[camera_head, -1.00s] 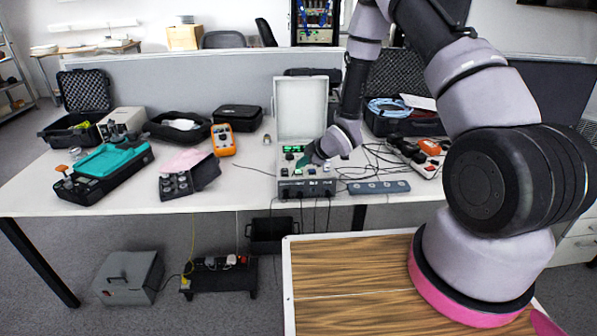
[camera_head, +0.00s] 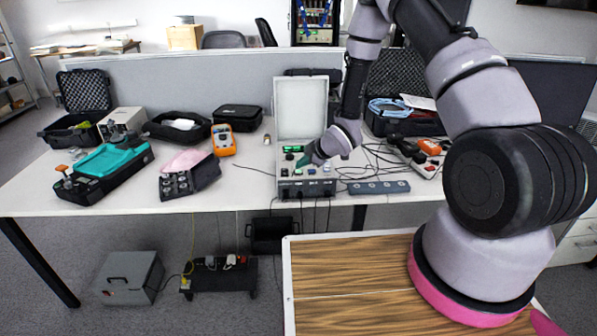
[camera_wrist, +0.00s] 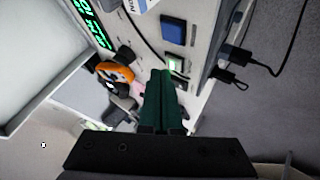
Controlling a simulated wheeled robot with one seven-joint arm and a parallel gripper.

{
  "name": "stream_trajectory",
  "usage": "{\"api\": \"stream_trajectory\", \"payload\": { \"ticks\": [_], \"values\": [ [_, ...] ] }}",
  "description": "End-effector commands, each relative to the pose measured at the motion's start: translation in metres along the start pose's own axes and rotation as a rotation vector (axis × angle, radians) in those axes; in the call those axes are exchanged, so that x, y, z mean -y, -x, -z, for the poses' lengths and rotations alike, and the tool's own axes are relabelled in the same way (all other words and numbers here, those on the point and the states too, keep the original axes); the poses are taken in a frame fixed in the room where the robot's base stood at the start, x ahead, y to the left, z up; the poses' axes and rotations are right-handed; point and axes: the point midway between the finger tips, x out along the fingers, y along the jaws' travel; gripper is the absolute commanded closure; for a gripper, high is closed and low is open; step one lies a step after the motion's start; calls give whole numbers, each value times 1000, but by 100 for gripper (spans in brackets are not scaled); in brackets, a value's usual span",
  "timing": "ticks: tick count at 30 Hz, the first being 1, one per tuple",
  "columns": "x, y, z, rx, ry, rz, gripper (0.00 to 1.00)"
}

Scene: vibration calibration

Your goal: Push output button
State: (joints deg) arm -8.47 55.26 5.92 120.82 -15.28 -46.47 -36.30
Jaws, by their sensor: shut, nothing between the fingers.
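The calibration device (camera_head: 301,111) stands on the table with its pale lid up and its control panel (camera_head: 290,172) facing up, a green display on it. In the wrist view the panel shows a square blue button (camera_wrist: 173,29) and a lit whitish-green button (camera_wrist: 174,64). I cannot read which is the output button. My gripper (camera_head: 305,161) is shut and empty, over the panel. In the wrist view its green fingertips (camera_wrist: 162,73) are together just beside the lit button; I cannot tell whether they touch the panel. The fingers hide part of the panel.
Black cables (camera_wrist: 243,57) plug into the device's edge. A power strip (camera_head: 378,187) lies to its right. Open cases stand toward the table's back.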

Motion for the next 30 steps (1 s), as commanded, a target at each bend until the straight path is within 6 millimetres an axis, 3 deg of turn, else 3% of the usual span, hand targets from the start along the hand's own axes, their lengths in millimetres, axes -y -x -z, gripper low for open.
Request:
{"api": "stream_trajectory", "payload": {
  "ticks": [30],
  "values": [
    [4,-6,-4,0,0,0,100]
  ]
}}
